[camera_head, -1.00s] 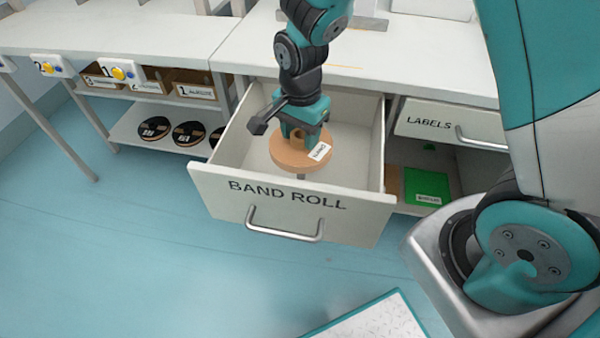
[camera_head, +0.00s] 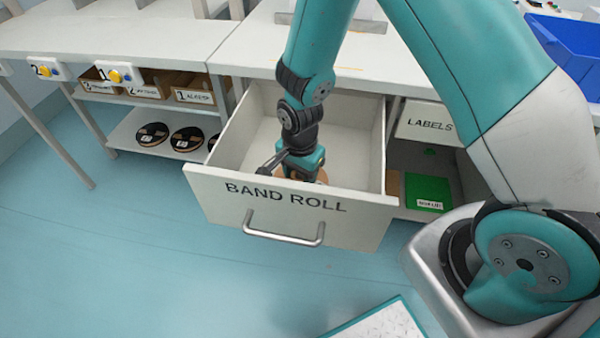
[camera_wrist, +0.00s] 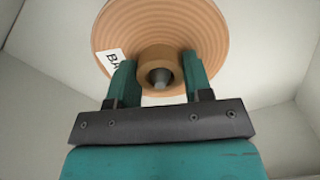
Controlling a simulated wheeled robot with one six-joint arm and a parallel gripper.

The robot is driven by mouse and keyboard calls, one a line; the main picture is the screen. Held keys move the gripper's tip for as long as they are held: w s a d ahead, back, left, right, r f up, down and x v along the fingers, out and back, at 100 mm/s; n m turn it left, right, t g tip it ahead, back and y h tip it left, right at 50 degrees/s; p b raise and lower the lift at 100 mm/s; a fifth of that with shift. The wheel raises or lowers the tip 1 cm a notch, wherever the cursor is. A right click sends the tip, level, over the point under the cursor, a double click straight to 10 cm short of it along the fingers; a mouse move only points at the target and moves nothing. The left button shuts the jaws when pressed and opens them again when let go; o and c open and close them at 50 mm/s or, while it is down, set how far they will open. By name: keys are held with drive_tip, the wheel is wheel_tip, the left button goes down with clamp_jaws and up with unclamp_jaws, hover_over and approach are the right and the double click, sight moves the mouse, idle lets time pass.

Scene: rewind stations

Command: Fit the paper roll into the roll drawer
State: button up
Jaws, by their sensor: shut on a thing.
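The paper roll (camera_wrist: 215,35) is a tan, ringed disc with a raised core and a white label. In the wrist view my gripper (camera_wrist: 160,78) is shut on the core, one finger on each side. A grey peg tip (camera_wrist: 160,77) shows inside the core's hole. The open roll drawer (camera_head: 222,184), marked BAND ROLL, is around the gripper and roll. In the head view only a sliver of the roll (camera_head: 322,176) shows; my gripper (camera_head: 302,165) and the drawer front hide the rest. I cannot tell whether the roll touches the drawer floor.
The drawer's white walls (camera_head: 372,160) stand close around my gripper. A LABELS drawer (camera_head: 425,122) is at the right, above a green pack (camera_head: 428,190). Several black discs (camera_head: 187,140) lie on a shelf at the left. A blue bin (camera_head: 570,50) is at the upper right.

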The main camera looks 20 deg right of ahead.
drive_tip(key=shift+f, duration=0.15)
drive_tip(key=o, duration=1)
drive_tip(key=shift+o, duration=0.2)
wheel_tip(320, 180, up, 12)
drive_tip(key=p, duration=0.2)
drive_tip(key=s+a+r+n+y, duration=0.2)
drive_tip(key=s+r+n, duration=0.7)
drive_tip(key=s+a+r+n+y, duration=0.2)
drive_tip(key=s+r+n, duration=0.7)
drive_tip(key=shift+s+a+r+n, duration=0.3)
drive_tip(key=shift+r+n, duration=0.05)
drive_tip(key=shift+n, duration=0.05)
drive_tip(key=shift+r, duration=0.1)
